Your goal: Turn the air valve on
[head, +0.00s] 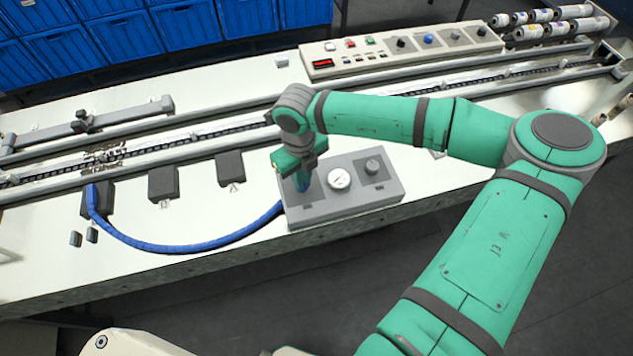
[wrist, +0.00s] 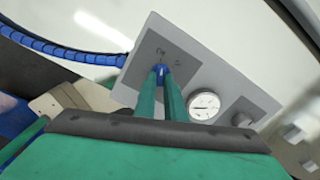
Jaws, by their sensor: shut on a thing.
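In the head view my gripper (head: 300,184) reaches down onto the left part of the panel and mostly covers the knob. Markings show beside the knob in the wrist view, but they are too small to read. A round white gauge (head: 339,179) and a dark knob (head: 373,166) sit to the right on the same panel.
A blue hose (head: 190,247) runs from the panel's left side to a dark block on the machine. A control panel (head: 400,50) with buttons and a red display stands at the back. Rails and a chain conveyor cross behind. Blue crates (head: 120,35) stand beyond.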

